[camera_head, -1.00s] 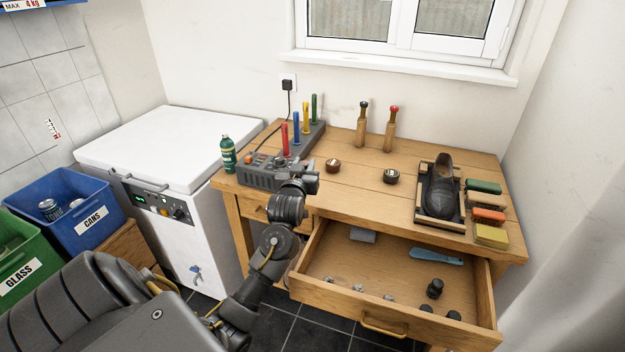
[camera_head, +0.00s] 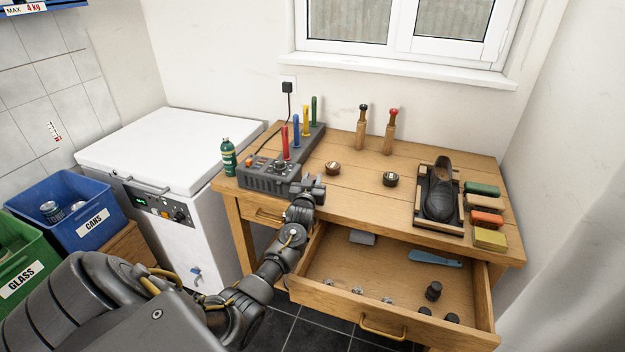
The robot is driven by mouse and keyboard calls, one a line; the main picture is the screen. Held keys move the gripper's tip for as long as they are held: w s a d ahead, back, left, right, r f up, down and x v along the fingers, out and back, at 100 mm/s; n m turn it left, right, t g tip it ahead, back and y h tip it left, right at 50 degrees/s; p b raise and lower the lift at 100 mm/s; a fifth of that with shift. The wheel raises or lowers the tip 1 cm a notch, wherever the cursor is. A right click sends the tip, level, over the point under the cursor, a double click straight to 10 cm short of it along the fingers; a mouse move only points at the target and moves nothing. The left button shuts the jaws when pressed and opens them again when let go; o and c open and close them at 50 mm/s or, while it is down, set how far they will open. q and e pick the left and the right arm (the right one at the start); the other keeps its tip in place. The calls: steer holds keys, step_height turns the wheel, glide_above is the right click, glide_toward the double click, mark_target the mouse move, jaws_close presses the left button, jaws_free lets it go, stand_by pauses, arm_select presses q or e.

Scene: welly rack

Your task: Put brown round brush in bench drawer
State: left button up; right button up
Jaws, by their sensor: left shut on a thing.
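My left gripper (camera_head: 313,190) is at the front edge of the wooden bench (camera_head: 355,190), just right of the grey box with coloured posts. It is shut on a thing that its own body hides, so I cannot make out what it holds. I cannot clearly pick out the brown round brush. A small round brown item with a pale top (camera_head: 333,169) and a similar dark one (camera_head: 390,179) lie on the bench. The bench drawer (camera_head: 385,268) is pulled open below, with free floor in its middle. My right gripper is not in view.
The drawer holds a blue brush-like item (camera_head: 434,258), a grey block (camera_head: 361,237) and several small dark and metal pieces.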

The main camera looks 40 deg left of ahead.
arm_select(q)
steer(key=shift+f, duration=0.1)
steer(key=shift+f, duration=0.2)
steer(key=o, duration=1)
steer(key=shift+c, duration=0.2)
steer(key=b+v, duration=0.2)
steer(key=v, duration=0.9)
steer(key=shift+a, duration=0.2)
